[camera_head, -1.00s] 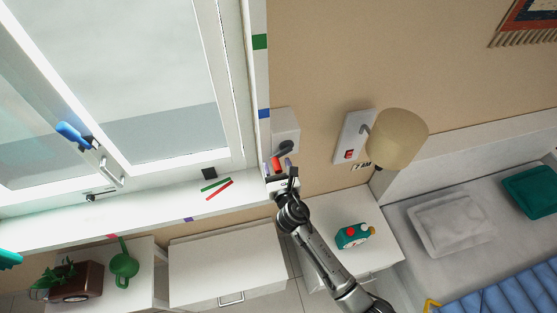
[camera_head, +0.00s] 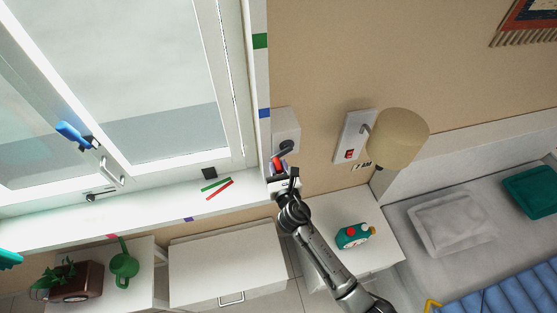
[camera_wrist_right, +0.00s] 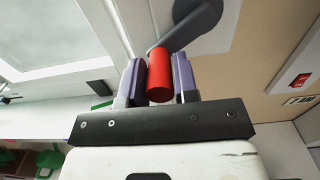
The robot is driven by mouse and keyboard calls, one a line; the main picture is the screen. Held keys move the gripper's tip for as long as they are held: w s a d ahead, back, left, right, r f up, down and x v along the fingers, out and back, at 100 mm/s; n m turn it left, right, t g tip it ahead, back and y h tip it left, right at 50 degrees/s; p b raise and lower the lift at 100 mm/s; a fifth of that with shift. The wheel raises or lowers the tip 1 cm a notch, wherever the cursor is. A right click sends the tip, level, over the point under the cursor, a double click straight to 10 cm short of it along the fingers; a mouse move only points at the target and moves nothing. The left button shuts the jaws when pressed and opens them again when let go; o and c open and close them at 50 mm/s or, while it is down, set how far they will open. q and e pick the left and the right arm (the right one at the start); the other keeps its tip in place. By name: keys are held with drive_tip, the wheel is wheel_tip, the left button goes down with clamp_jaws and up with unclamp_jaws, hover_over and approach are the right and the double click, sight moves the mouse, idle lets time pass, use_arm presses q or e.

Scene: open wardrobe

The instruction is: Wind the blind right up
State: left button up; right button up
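The winder on the wall has a pale box (camera_head: 282,123) and a dark grey crank arm (camera_head: 289,146) with a red knob (camera_head: 277,164). The crank arm (camera_wrist_right: 185,28) also shows in the right wrist view, leading to the red knob (camera_wrist_right: 159,76). My right gripper (camera_head: 280,168) is at the knob. In the right wrist view its two purple fingers (camera_wrist_right: 159,80) stand on either side of the knob, close against it. The window (camera_head: 145,80) is pale with a darker lower band; I cannot make out the blind's edge. My left gripper is out of view.
A switch plate (camera_head: 351,138) and a lamp (camera_head: 398,138) are on the wall to the right. Red and green sticks (camera_head: 219,189) lie on the sill. A bed (camera_head: 470,240) is at right.

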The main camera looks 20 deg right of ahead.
drive_tip(key=shift+d+f, duration=0.65)
drive_tip(key=shift+s, duration=0.1)
drive_tip(key=shift+d, duration=0.1)
drive_tip(key=shift+o, duration=0.6)
drive_tip(key=shift+d+f, duration=0.2)
drive_tip(key=shift+d, duration=0.7)
drive_tip(key=shift+c, duration=0.6)
drive_tip(key=shift+d, duration=0.1)
drive_tip(key=shift+s+d, duration=0.15)
drive_tip(key=shift+d, duration=0.8)
